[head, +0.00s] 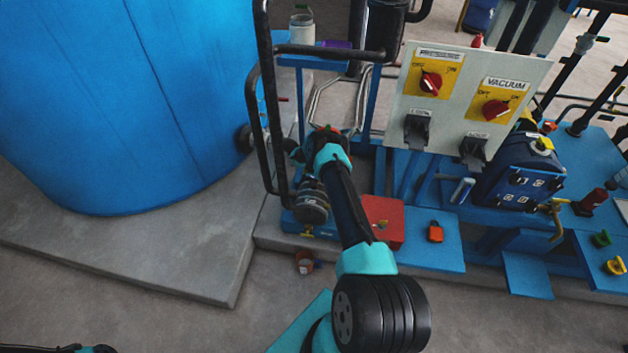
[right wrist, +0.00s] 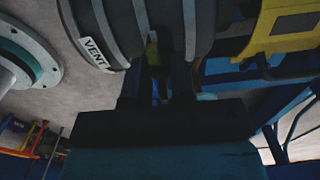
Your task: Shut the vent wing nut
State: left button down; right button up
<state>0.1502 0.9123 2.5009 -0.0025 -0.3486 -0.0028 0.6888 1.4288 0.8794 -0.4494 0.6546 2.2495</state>
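In the right wrist view a dark grey ribbed cylinder with a white VENT label (right wrist: 97,53) fills the upper left, very close. My right gripper (right wrist: 158,75) is just below it, its two dark fingers a little apart. A small yellow-green sliver (right wrist: 152,52) shows between the fingers and may be part of the wing nut. Its shape is mostly hidden, and I cannot tell whether the fingers touch it. In the head view my right arm reaches up past a dark round fitting (head: 312,205), and its fingertips are not clear. Only a bit of my left arm shows at bottom left.
A large blue tank (head: 110,100) stands on a concrete plinth at left. Black pipes (head: 265,130) rise beside the arm. A control panel (head: 455,100) with red knobs, a red box (head: 383,222) and a red padlock-like item (head: 435,232) are to the right.

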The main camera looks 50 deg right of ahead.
jog(key=o, duration=0.4)
jog(key=shift+r, duration=0.15)
notch_tip(320, 180, up, 17)
dwell(0.7)
dwell(0.4)
